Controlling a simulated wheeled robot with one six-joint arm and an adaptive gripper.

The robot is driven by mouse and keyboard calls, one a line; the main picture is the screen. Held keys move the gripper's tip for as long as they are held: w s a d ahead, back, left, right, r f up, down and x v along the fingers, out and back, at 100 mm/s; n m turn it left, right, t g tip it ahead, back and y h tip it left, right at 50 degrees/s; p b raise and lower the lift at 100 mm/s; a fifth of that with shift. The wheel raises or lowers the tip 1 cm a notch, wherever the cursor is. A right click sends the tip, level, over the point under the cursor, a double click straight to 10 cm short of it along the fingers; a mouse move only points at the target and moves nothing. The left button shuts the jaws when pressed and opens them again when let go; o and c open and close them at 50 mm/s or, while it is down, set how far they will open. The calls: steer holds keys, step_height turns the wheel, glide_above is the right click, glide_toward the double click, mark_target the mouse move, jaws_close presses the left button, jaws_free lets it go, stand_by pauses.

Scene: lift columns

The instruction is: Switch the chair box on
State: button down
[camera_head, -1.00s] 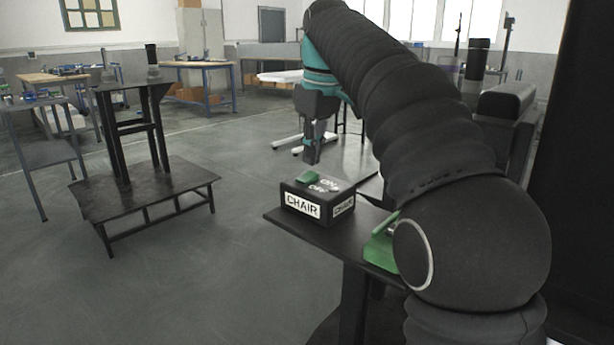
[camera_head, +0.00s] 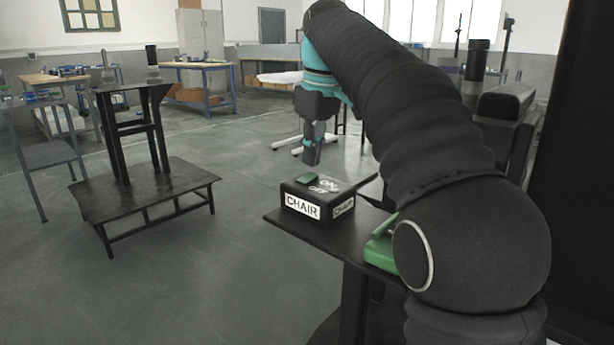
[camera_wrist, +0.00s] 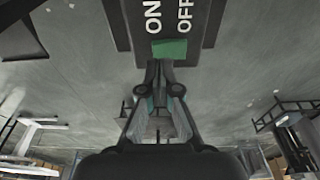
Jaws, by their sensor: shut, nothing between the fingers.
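The black chair box (camera_head: 303,207) has white CHAIR labels on its sides and stands on a dark table. On its top are white ON and OFF letters and a green rocker switch (camera_head: 307,180), which looks nearly flat. In the wrist view the box (camera_wrist: 122,22) is at the top, with the green switch (camera_wrist: 169,49) at its near edge. My gripper (camera_head: 311,160) is shut and empty, pointing down above the box's far side. In the wrist view its fingertips (camera_wrist: 160,68) appear just below the switch; I cannot tell whether they touch it.
The dark table (camera_head: 290,226) also bears a green object (camera_head: 379,252), partly hidden by my arm. A black lift column on a low platform (camera_head: 140,192) stands at left. Workbenches (camera_head: 205,66) line the back. The floor between is clear.

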mark_target(312, 175)
steer(key=shift+f+b, duration=0.75)
steer(key=shift+f, duration=0.35)
stand_by(0.7)
steer(key=shift+r, duration=0.1)
step_height(312, 175, up, 5)
steer(key=p, duration=0.6)
steer(key=shift+r, duration=0.95)
